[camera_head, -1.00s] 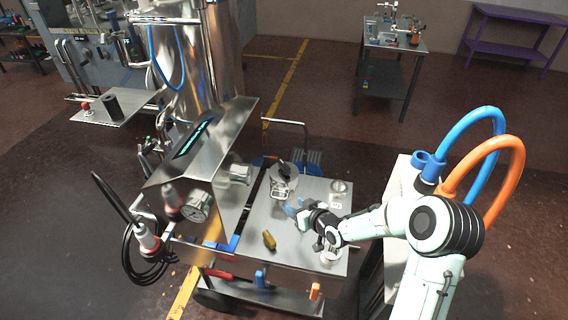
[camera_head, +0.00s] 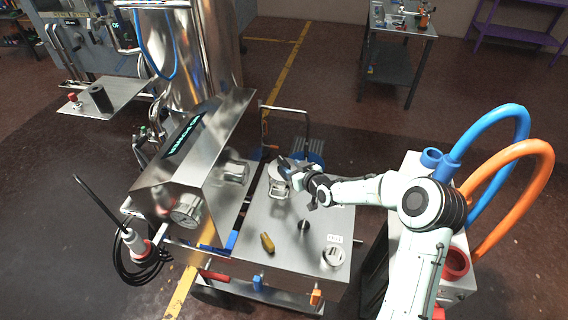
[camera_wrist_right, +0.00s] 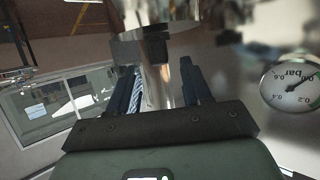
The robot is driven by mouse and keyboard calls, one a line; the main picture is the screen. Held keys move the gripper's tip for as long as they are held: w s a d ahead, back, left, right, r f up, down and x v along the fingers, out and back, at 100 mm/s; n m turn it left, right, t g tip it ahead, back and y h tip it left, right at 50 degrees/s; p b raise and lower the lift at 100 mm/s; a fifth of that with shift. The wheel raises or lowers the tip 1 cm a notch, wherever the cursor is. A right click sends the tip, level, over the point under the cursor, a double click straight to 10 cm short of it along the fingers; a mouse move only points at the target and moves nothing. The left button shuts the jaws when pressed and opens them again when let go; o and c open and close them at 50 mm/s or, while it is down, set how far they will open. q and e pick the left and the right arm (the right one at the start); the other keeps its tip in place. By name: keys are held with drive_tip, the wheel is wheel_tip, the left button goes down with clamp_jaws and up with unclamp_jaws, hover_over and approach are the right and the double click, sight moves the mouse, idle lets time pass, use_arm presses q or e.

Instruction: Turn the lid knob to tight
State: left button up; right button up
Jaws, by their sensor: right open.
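A small metal vessel (camera_head: 279,189) with a wire-like clamp and a round lid (camera_head: 271,174) stands at the back of the steel cart top. My left gripper is out of view.
A yellow-brown object (camera_head: 267,242), a small dark knob-like piece (camera_head: 304,225) and a white round container (camera_head: 333,257) sit on the cart top (camera_head: 285,262).

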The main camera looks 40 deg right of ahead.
sight(287, 164)
drive_tip(key=x, duration=0.6)
clamp_jaws()
